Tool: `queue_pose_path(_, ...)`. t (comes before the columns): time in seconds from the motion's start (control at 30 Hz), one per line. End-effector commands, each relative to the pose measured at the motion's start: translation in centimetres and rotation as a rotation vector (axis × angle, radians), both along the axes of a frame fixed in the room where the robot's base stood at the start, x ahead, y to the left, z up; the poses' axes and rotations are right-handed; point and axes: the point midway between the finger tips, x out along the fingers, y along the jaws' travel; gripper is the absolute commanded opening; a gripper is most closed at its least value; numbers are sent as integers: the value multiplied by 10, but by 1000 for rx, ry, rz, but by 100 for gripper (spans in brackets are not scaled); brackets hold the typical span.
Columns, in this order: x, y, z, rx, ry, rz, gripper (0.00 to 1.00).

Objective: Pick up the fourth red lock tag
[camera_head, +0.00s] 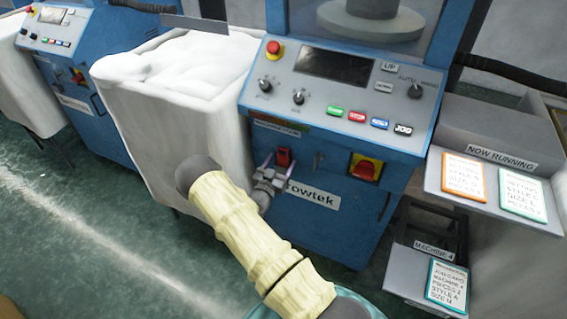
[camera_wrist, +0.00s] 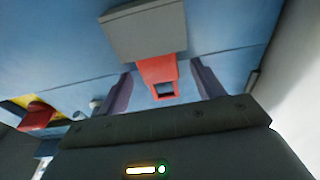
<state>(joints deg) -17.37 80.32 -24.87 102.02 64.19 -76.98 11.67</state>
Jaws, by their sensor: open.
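A red lock tag (camera_head: 284,157) shows on the blue front of the middle machine, just above the white name label. In the wrist view the red tag (camera_wrist: 157,72) has a dark square window and adjoins a grey block (camera_wrist: 146,31). My gripper (camera_head: 272,170) is at the machine front, close to the tag. In the wrist view the two dark fingers of my gripper (camera_wrist: 161,76) are apart, one on each side of the tag, with gaps between. I cannot tell whether this tag is the fourth one.
A red switch on a yellow plate (camera_head: 366,168) is to the right of the tag. A white cloth-filled bin (camera_head: 165,120) stands close on the left. A grey tray with cards (camera_head: 490,212) juts out at right. Green floor (camera_head: 90,230) is open at left.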

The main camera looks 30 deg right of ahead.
Motion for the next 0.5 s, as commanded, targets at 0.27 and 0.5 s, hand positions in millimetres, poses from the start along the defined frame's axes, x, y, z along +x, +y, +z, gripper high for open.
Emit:
queue_pose_path(0.27,0,0,0,0,0,0,34)
queue_pose_path(0.5,0,0,0,0,0,0,16)
